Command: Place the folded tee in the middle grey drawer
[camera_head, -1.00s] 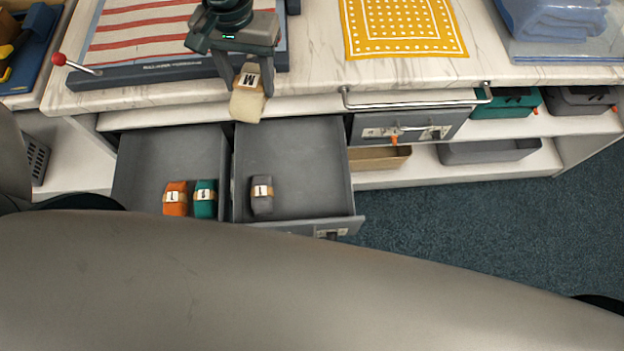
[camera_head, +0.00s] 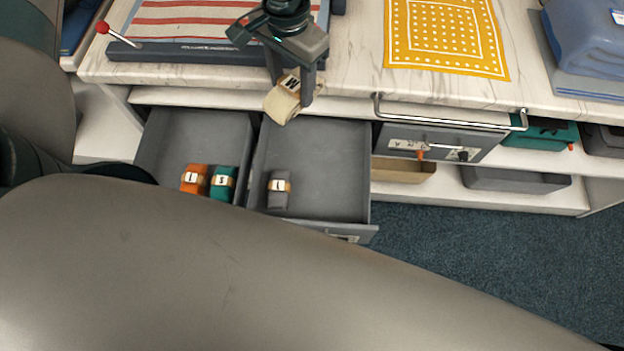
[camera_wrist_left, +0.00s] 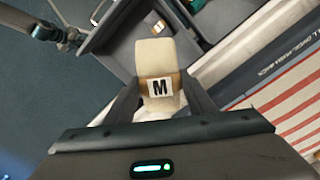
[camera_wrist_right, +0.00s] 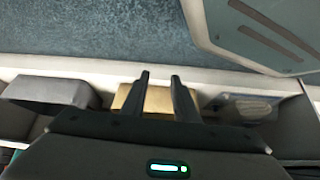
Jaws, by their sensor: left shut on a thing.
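The folded tee (camera_head: 283,104) is a cream roll with an M label band. It also shows in the left wrist view (camera_wrist_left: 155,55). My left gripper (camera_head: 291,95) is shut on it, fingers on either side of the band, holding it by the counter's front edge above the back left of the middle grey drawer. The middle grey drawer (camera_head: 325,165) is pulled open and holds a grey roll (camera_head: 279,189) marked L at its front left; the rest of its floor is bare. My right gripper (camera_wrist_right: 160,78) is empty, its fingers apart by a narrow gap.
The left grey drawer (camera_head: 190,142) is open, with an orange roll (camera_head: 194,180) and a teal roll (camera_head: 223,183). A yellow dotted cloth (camera_head: 445,35) and a striped cloth (camera_head: 190,22) lie on the counter.

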